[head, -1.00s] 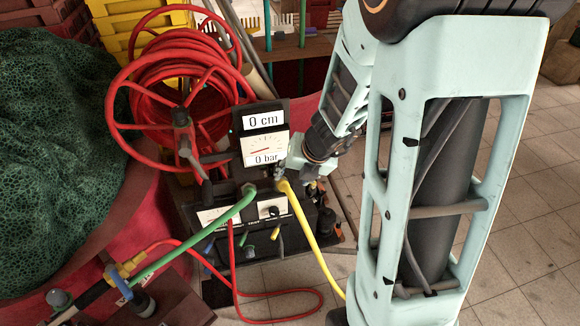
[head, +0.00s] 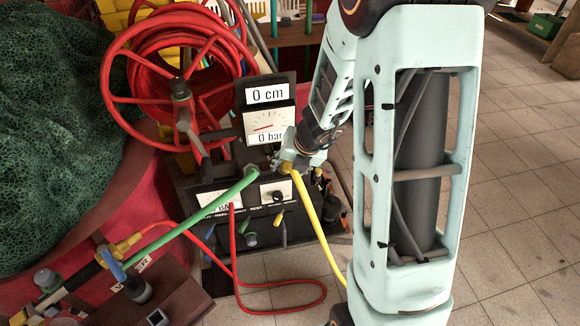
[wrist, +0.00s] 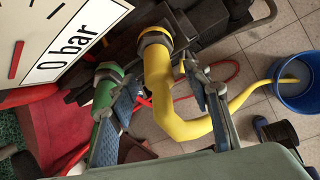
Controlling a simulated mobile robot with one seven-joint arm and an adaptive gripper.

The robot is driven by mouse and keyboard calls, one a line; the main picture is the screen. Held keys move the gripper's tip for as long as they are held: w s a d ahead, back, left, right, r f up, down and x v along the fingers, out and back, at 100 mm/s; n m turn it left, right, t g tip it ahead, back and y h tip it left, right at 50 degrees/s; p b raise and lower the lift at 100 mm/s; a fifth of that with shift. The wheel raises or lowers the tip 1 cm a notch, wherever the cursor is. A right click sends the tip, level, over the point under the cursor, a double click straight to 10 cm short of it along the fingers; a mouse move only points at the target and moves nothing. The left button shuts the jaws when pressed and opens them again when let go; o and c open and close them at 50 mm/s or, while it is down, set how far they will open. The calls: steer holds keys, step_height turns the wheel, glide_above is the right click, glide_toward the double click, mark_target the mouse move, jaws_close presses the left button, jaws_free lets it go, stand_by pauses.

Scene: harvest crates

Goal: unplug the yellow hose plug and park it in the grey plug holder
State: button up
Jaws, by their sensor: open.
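The yellow hose plug (wrist: 158,52) sits at the test unit, with its yellow hose bending away below it. In the head view the yellow hose (head: 318,230) runs from the unit down to the floor, and the plug is partly hidden by my gripper (head: 287,163). In the wrist view my gripper (wrist: 160,103) is open, with one finger on each side of the yellow plug and hose. I cannot tell whether either finger touches it. A green plug (wrist: 108,85) is close by the left finger. I cannot make out the grey plug holder for certain in either view.
A gauge panel (head: 267,118) reading 0 cm and 0 bar stands close behind my gripper. A red hose reel (head: 180,85) is at the left. A green hose (head: 205,215) and a red hose (head: 270,311) are near. A blue bucket (wrist: 298,90) stands on the tiled floor.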

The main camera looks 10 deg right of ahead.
jaws_close()
steer(key=shift+s+r+p, duration=1.15)
steer(key=shift+s+r, duration=0.8)
steer(key=shift+s, duration=0.05)
